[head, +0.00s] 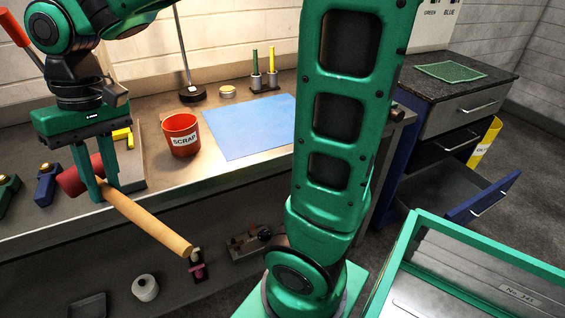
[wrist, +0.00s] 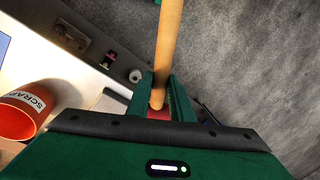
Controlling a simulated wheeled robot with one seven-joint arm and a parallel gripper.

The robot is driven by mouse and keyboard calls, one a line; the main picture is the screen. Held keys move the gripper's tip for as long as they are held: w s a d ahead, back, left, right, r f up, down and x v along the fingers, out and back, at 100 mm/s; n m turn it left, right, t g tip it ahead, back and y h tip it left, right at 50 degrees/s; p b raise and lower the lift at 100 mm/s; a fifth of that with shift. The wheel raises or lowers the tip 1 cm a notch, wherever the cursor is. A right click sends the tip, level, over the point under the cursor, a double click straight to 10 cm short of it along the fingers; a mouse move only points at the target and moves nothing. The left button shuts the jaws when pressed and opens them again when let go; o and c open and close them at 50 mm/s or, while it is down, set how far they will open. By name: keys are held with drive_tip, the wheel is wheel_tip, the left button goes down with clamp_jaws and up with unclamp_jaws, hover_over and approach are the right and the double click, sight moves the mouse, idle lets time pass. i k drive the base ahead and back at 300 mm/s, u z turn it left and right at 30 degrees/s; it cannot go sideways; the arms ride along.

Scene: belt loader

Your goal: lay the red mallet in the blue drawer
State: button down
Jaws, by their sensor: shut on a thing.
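My gripper (head: 107,198) is shut on the red mallet at the left, by the bench's front edge. The mallet's red head (head: 72,180) is at the fingers' left, and its wooden handle (head: 150,222) points down and right, past the bench edge. In the wrist view the handle (wrist: 170,45) runs up from between the fingers (wrist: 158,100), with a bit of red below it. The blue drawer (head: 482,198) is pulled open low in the cabinet at the right, far from my gripper. The visible part of its inside looks empty; my arm is near that line of sight.
The bench holds a red SCRAP bin (head: 181,134), a blue sheet (head: 245,126) and, at the left, small blue and green objects. The cabinet (head: 430,75) has a green mat (head: 451,72) on top. A green-rimmed bin (head: 412,245) stands before the drawer. A yellow bin (head: 485,142) is behind it.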

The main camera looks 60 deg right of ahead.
sight(443, 203)
drive_tip(key=z, duration=0.05)
drive_tip(key=k, duration=2.2)
drive_tip(key=z, duration=2.2)
drive_tip(key=i, duration=1)
drive_tip(key=u, duration=0.1)
